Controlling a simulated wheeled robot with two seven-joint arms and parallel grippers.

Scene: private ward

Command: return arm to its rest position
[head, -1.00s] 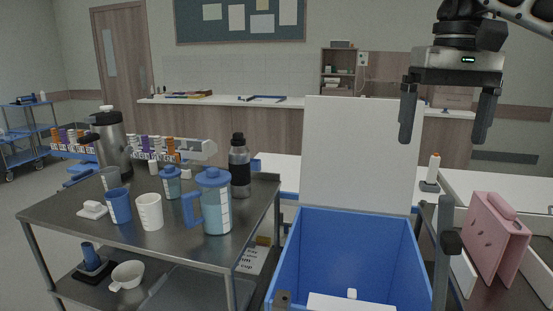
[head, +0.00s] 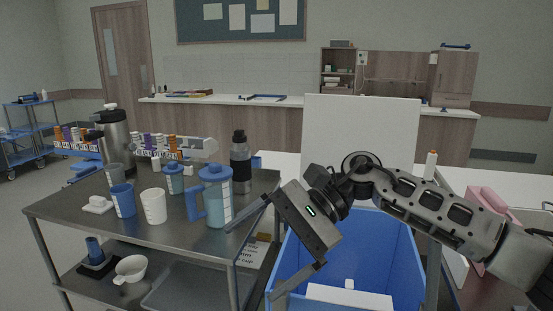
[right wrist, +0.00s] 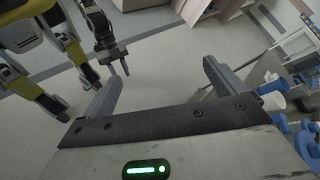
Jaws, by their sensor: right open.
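My right gripper (head: 250,263) is open and empty in the head view. It is tilted, with its fingers pointing down and left, in front of the metal cart's right end and the blue box's left side. Its arm (head: 440,210) comes in from the right across the box. In the right wrist view, the gripper (right wrist: 157,82) shows nothing between its spread fingers but floor. My left arm is outside the head view; a dark gripper (right wrist: 110,52), apparently my left, is small at the upper left of the right wrist view.
The metal cart (head: 85,222) holds a jug (head: 217,195), cups, bottles and a tube rack, close to my right gripper. A pink case (head: 484,199) is behind my right arm. Floor shows at left.

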